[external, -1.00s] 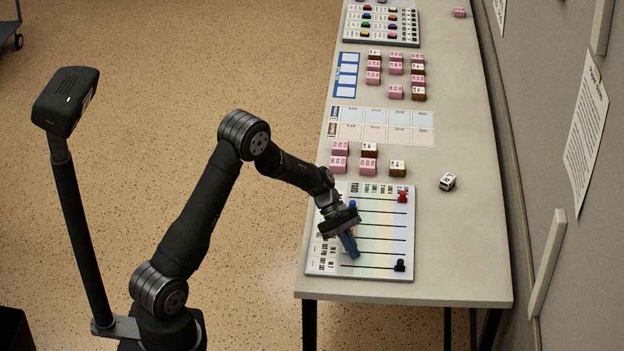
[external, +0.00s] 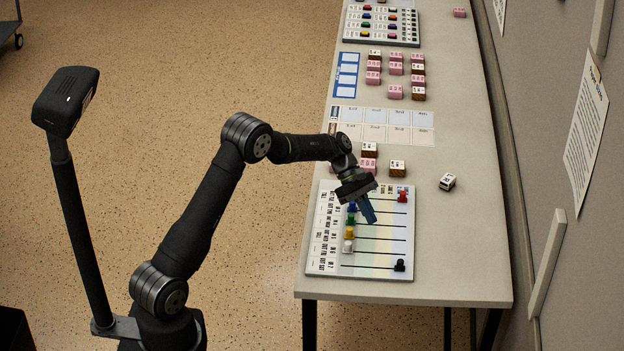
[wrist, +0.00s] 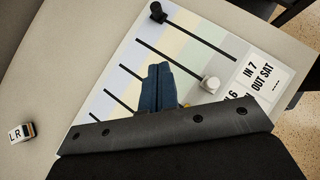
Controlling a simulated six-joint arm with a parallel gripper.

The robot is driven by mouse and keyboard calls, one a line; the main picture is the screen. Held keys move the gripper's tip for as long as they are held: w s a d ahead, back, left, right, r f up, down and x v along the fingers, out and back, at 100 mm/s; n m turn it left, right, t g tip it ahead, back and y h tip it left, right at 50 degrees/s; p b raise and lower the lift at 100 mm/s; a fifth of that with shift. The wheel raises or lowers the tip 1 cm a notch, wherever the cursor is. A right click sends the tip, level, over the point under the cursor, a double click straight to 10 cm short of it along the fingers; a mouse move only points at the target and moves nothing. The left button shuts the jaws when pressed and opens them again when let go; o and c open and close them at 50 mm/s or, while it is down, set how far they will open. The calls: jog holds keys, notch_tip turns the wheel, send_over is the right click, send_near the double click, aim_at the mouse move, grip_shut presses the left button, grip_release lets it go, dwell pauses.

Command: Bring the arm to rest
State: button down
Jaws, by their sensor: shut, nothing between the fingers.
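My gripper (external: 368,215) is shut and empty, its blue fingers pressed together above the white slider board (external: 328,262) at the near end of the table. In the wrist view the gripper (wrist: 158,72) covers part of the board. On the board, blue, green, yellow and white knobs (external: 348,246) stand in a column at the left of their slots. A red knob (external: 402,197) and a black knob (external: 400,265) are at the right ends of theirs. The white knob (wrist: 210,84) and black knob (wrist: 156,9) also show in the wrist view.
A white lettered cube (external: 447,182) lies right of the board. Pink and brown cubes (external: 397,167) stand just behind it, some hidden by my arm. Farther back are printed card strips (external: 380,125), more cubes and a tray of coloured pieces (external: 382,40). A wall borders the table's right side.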

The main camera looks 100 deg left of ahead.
jog(key=x, duration=0.7)
jog(key=shift+d+f, duration=0.1)
jog(key=shift+f, duration=0.05)
jog(key=d, duration=0.1)
jog(key=s+d+f, duration=0.1)
jog(key=d, duration=0.2)
jog(key=shift+s+f, duration=0.2)
jog(key=shift+s, duration=0.2)
jog(key=s, duration=1)
jog(key=shift+s+a, duration=0.1)
jog(key=s+a, duration=0.2)
jog(key=shift+a, duration=0.3)
jog(key=s+a+r+m, duration=0.2)
jog(key=s+a+r, duration=0.2)
jog(key=r, duration=0.3)
jog(key=shift+s+r+g, duration=0.2)
jog(key=shift+r+g, duration=0.1)
jog(key=shift+g, duration=0.1)
